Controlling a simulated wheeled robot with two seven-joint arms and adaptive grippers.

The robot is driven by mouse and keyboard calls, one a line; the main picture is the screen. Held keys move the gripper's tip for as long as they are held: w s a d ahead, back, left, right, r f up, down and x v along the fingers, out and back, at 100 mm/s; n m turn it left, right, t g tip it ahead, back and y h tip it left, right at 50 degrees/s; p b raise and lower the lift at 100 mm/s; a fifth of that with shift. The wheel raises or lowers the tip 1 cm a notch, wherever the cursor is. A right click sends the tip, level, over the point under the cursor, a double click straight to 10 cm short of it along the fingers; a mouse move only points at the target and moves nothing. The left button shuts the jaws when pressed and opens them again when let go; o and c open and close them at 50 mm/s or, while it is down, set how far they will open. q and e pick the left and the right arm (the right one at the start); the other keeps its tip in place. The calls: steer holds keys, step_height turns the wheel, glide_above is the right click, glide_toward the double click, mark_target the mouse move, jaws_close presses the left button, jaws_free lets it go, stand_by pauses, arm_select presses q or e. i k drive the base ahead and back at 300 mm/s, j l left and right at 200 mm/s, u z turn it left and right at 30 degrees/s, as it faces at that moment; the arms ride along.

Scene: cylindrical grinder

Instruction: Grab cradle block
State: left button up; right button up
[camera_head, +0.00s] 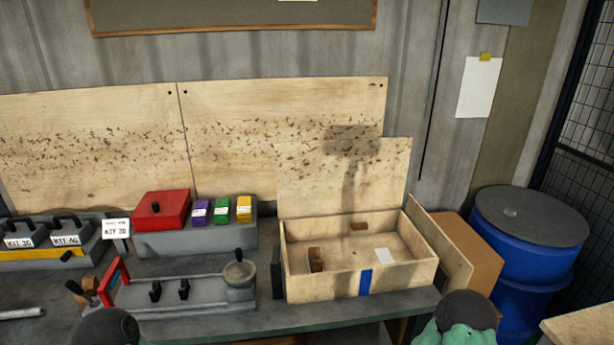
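An open light-wood box (330,284) with a blue stripe stands on the bench, right of centre. Inside it, a small brown notched block (315,260) stands near the left wall; it looks like a cradle block. I cannot tell for certain which of the two is the cradle block. Neither of my grippers shows; only rounded dark and green parts, likely of my arms, show at the bottom edge, well in front of the box.
A white card (384,256) lies in the box. A blue barrel (528,245) stands at right.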

mark_target(90, 285)
steer(key=u, duration=1.45)
steer(key=i+j, duration=0.1)
steer(key=i, duration=0.25)
steer(key=i+j, duration=0.1)
steer(key=i, duration=0.3)
